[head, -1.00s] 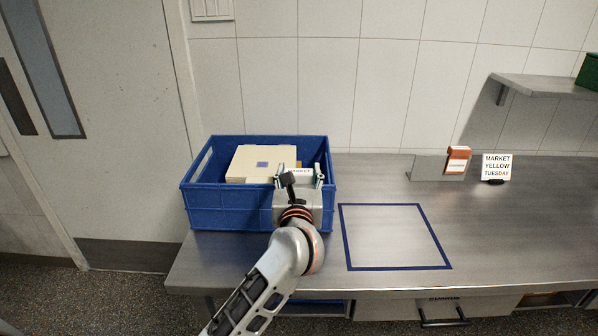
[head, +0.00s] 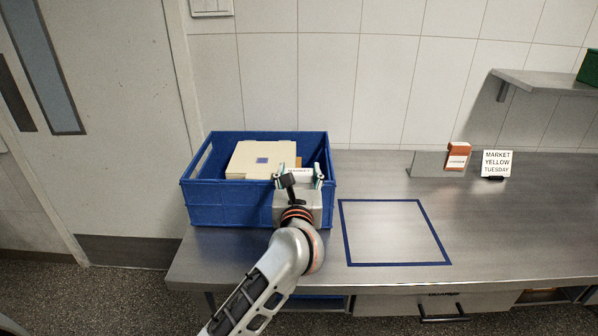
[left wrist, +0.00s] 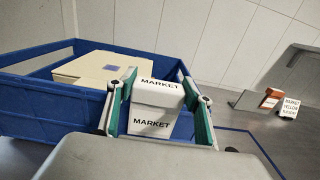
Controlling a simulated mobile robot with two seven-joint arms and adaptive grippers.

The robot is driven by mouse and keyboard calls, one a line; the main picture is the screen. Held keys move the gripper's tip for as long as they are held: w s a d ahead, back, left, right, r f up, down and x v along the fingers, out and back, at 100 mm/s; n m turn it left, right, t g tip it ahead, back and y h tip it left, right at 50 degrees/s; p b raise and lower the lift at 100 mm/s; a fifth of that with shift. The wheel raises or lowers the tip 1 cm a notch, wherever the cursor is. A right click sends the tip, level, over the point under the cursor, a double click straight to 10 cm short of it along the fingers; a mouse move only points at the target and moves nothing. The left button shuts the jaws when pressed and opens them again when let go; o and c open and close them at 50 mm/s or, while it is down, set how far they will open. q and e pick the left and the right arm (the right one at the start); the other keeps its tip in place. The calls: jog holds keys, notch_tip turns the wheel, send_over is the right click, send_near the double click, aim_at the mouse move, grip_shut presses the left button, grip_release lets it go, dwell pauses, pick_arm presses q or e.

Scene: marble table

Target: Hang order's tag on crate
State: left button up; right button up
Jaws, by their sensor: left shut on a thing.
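A blue crate (head: 215,207) stands at the left end of the metal table; it also shows in the left wrist view (left wrist: 40,118). My left gripper (head: 300,177) is at the crate's near wall, toward its right corner. In the left wrist view its two green-lined fingers (left wrist: 160,100) are shut on a white tag (left wrist: 153,122) reading MARKET on an upper and a lower face. The tag is at the crate's rim; whether it rests on the wall I cannot tell. A sign (head: 497,164) reads MARKET YELLOW TUESDAY. My right gripper is not in view.
A cream box (head: 250,154) with a small blue square lies in the crate. An orange-and-white card (head: 458,155) is at a grey metal holder (head: 428,164) at the back. A blue outlined square (head: 396,202) on the table is empty. A wall shelf (head: 545,85) is at right.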

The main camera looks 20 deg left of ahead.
pick_arm(q)
jog(key=shift+f, duration=0.15)
jog(key=o, duration=1)
jog(key=shift+s, duration=0.1)
jog(key=v, duration=1.1)
jog(key=shift+s+d, duration=0.1)
jog(key=shift+s, duration=0.3)
